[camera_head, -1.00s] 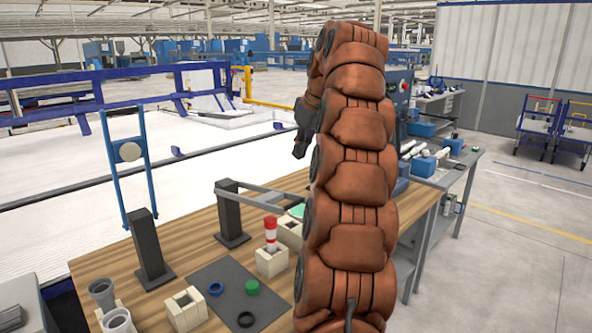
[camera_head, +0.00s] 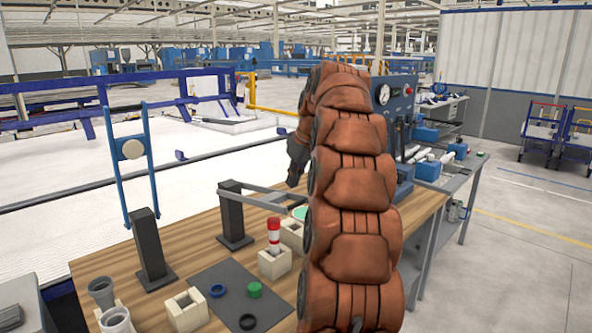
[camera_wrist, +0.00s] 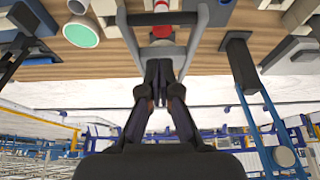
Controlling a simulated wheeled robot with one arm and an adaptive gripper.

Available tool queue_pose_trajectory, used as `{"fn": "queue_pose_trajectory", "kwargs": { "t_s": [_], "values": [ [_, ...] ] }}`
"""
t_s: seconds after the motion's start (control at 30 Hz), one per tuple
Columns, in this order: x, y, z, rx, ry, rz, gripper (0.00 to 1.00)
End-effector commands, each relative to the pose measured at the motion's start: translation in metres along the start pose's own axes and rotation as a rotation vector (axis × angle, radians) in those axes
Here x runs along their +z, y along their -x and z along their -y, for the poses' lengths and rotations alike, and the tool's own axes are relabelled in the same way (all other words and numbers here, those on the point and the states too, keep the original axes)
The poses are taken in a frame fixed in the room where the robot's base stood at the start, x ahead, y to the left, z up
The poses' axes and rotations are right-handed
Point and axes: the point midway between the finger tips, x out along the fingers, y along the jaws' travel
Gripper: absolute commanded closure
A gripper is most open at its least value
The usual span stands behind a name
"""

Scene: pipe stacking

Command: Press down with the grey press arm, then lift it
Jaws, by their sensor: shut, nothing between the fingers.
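The grey press arm (camera_head: 262,190) is a fork of two bars hinged on a black post (camera_head: 233,215). It lies nearly level above the wooden table, and its right end is hidden behind my arm. In the wrist view the press arm (camera_wrist: 130,38) spans the upper middle, with a red round part between its bars. My gripper (camera_head: 292,183) is shut and empty, pointing down near the far bar. In the wrist view the fingers of my gripper (camera_wrist: 158,66) overlap the fork; I cannot tell whether they touch it.
A red-and-white pipe stack (camera_head: 274,235) stands in a beige block (camera_head: 274,264). A blue frame with a round disc (camera_head: 132,149) stands raised on another black post (camera_head: 152,248). Rings and a green piece (camera_head: 254,289) lie on a dark mat (camera_head: 222,275). Grey pipes (camera_head: 102,293) stand front left.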

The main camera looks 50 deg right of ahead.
Motion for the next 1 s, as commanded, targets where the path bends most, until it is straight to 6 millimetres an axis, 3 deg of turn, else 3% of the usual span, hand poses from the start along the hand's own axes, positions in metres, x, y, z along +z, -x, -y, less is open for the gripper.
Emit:
{"fn": "queue_pose_trajectory", "kwargs": {
  "t_s": [0.53,1.0],
  "values": [
    [0.024,-0.022,0.000,0.000,-0.001,-0.001,1.00],
    [0.027,-0.026,-0.001,0.001,0.000,-0.002,1.00]
  ]
}}
